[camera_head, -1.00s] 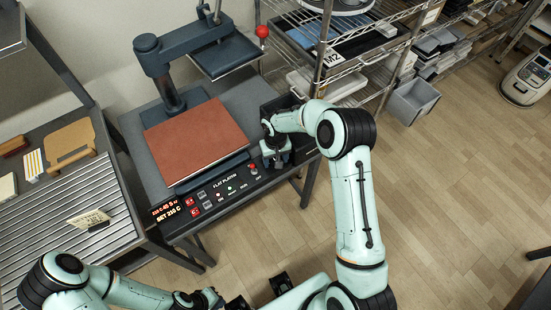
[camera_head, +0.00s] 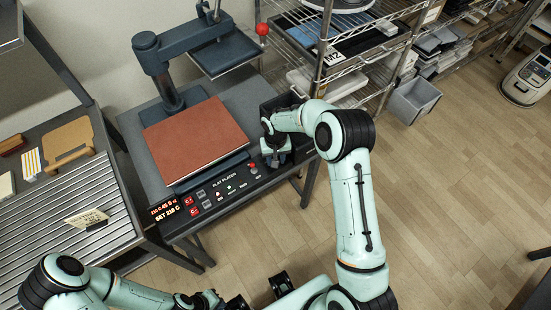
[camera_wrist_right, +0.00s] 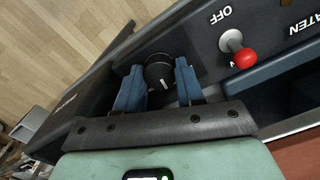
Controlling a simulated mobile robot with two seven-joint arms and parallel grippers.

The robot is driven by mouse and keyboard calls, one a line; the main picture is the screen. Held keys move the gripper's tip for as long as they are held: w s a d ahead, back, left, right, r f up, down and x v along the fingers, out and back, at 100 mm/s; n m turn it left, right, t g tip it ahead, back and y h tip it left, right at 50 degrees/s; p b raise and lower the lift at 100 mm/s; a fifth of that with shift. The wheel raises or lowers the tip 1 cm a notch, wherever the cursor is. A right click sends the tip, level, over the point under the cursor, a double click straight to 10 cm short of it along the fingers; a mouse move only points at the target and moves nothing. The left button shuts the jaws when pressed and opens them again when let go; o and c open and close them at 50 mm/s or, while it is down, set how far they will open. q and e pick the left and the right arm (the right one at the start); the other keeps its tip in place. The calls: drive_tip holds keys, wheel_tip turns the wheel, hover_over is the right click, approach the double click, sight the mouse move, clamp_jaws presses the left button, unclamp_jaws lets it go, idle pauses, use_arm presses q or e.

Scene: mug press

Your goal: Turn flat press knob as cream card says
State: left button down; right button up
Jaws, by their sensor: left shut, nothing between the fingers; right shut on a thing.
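The flat press (camera_head: 195,140) stands on a dark bench with a brown pad on its lower platen. In the head view my right gripper (camera_head: 275,152) is at the panel's right end and hides the knob. The cream card (camera_head: 87,218) stands on the slatted table; its text is too small to read. My left gripper (camera_head: 235,302) is shut and empty at the bottom edge.
A red-tipped toggle switch (camera_wrist_right: 243,57) is close beside my right gripper. A wire shelf (camera_head: 345,50) stands right of the press. A grey bin (camera_head: 414,100) is on the floor. The floor at right is mostly clear.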

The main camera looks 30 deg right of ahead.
drive_tip(key=shift+m+b, duration=0.4)
drive_tip(key=shift+m, duration=0.4)
drive_tip(key=m+b, duration=0.1)
drive_tip(key=m, duration=0.1)
drive_tip(key=shift+m, duration=0.3)
use_arm(q)
drive_tip(key=f, duration=0.1)
drive_tip(key=s+f, duration=0.1)
drive_tip(key=shift+s+f, duration=0.1)
drive_tip(key=shift+f, duration=0.2)
use_arm(e)
drive_tip(key=m, duration=0.4)
drive_tip(key=shift+m, duration=0.3)
drive_tip(key=o, duration=1)
drive_tip(key=shift+o, duration=0.2)
drive_tip(key=shift+r, duration=0.1)
use_arm(q)
drive_tip(key=shift+w+r+p, duration=0.2)
drive_tip(key=shift+r+p, duration=0.1)
drive_tip(key=shift+r, duration=0.15)
use_arm(e)
wheel_tip(320, 180, up, 13)
drive_tip(key=shift+r, duration=0.15)
use_arm(q)
drive_tip(key=shift+s, duration=0.1)
